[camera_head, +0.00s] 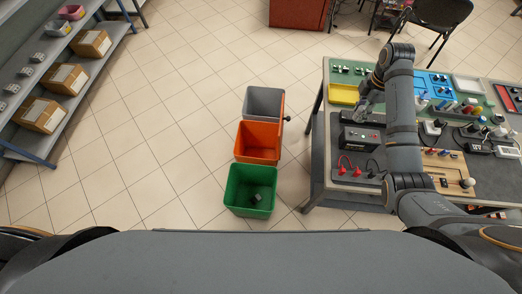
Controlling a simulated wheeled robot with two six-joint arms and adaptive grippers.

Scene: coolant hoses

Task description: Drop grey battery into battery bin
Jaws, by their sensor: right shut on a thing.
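My right gripper (364,110) is over the left part of the workbench, just behind a dark box-shaped device. It is shut on a small greyish thing, taken as the grey battery; the fingers and the small size hide its shape. I see no readable label that tells which is the battery bin. A small dark object (256,198) lies in the green bin. My left gripper is out of view.
The workbench (328,170) carries the dark device (362,139), red and black leads (345,164), a yellow tray (343,94) and several coloured parts. A shelf with cardboard boxes (91,43) stands at left. The tiled floor (130,140) between shelf and bins is clear.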

